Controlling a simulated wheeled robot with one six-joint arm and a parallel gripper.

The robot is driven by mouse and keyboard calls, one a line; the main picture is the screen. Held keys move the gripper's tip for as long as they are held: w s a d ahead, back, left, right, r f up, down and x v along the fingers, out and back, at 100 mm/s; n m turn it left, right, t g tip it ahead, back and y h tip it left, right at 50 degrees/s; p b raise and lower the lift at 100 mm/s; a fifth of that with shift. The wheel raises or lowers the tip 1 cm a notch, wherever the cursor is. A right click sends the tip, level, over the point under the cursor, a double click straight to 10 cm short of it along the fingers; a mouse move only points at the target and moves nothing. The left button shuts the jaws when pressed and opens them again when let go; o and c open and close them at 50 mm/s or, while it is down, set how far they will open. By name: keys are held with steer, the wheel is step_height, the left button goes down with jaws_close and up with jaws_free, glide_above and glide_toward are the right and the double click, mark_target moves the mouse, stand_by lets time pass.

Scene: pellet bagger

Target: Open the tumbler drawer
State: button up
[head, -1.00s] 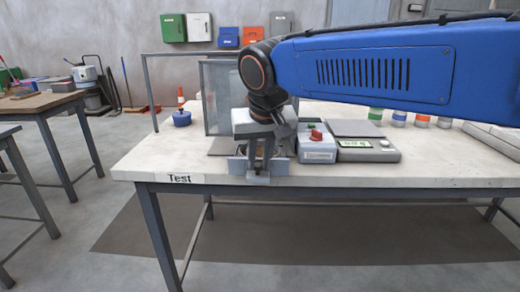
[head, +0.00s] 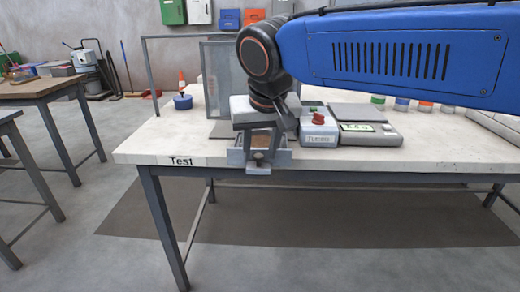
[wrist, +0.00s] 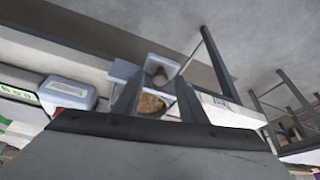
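The grey tumbler drawer (head: 284,158) juts out at the front edge of the white table, below my arm's end. Its open top shows brown contents, which also show inside the drawer (wrist: 152,103) in the wrist view. My gripper (head: 258,160) is over the drawer's front. In the wrist view my gripper (wrist: 160,77) has its two dark fingers spread, one on each side of the handle. I cannot tell whether either finger touches it. The arm's end hides the rear of the drawer.
A grey box with a red knob (head: 319,121) and a scale (head: 370,134) stand right of the drawer. A "Test" label (head: 182,161) marks the table edge. Floor in front is clear.

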steer(key=v, duration=1.7)
steer(key=shift+s, duration=0.2)
steer(key=shift+r, duration=0.1)
steer(key=d+f+m, duration=0.1)
steer(key=d+f, duration=1.4)
steer(key=d, duration=0.2)
steer(key=s+d+f, duration=0.3)
steer(key=f, duration=0.3)
steer(key=s+d+f+m, duration=0.1)
steer(key=s+d+f, duration=0.2)
steer(key=f, duration=0.3)
steer(key=s+d+f+h, duration=0.1)
steer(key=s+d+f, duration=0.1)
steer(key=d+f, duration=0.3)
steer(key=shift+s+d+f+m+t, duration=0.3)
steer(key=shift+s+f, duration=0.1)
steer(key=shift+f, duration=0.1)
